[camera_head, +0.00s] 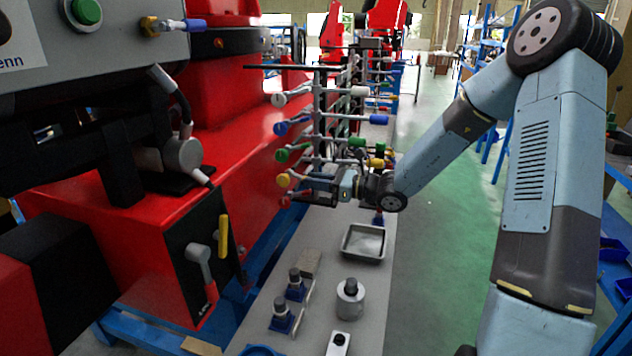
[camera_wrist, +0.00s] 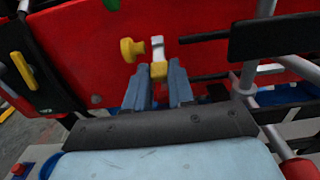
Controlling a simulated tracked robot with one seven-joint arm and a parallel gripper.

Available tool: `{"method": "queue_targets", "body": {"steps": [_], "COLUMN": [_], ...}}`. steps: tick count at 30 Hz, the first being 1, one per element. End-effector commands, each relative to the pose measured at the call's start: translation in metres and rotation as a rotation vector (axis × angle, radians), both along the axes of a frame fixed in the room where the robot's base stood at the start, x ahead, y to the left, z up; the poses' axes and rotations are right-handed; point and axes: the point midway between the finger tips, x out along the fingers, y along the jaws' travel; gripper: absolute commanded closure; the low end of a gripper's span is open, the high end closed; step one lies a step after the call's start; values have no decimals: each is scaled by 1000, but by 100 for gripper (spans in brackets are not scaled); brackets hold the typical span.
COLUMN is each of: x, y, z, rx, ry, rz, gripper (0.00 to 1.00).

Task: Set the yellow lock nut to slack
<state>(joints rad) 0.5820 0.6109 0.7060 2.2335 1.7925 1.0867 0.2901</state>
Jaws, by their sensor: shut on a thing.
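The yellow lock nut (camera_wrist: 158,70) shows in the wrist view as a small yellow piece with a pale upright part above it. My gripper (camera_wrist: 160,76) has its two blue-grey fingers on either side of this yellow piece and is shut on it. A rounded yellow knob (camera_wrist: 131,49) stands just left of it, apart from the fingers. In the head view my gripper (camera_head: 312,184) reaches left to the lower part of the rod stand, near the yellow knob (camera_head: 283,180). The nut is hard to make out there, and its setting cannot be told.
The stand (camera_head: 317,110) carries rods with white, blue, green, yellow and red ends. A red machine (camera_head: 250,180) stands close on the left. A grey tray (camera_head: 363,243) and several small parts lie on the bench (camera_head: 375,290).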

Motion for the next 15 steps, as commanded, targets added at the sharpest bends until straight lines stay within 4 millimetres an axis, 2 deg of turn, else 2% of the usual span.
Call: {"method": "queue_targets", "body": {"steps": [15], "x": [1], "y": [1], "z": [-10], "rx": [123], "ry": [-42], "rz": [-1], "gripper": [100]}}
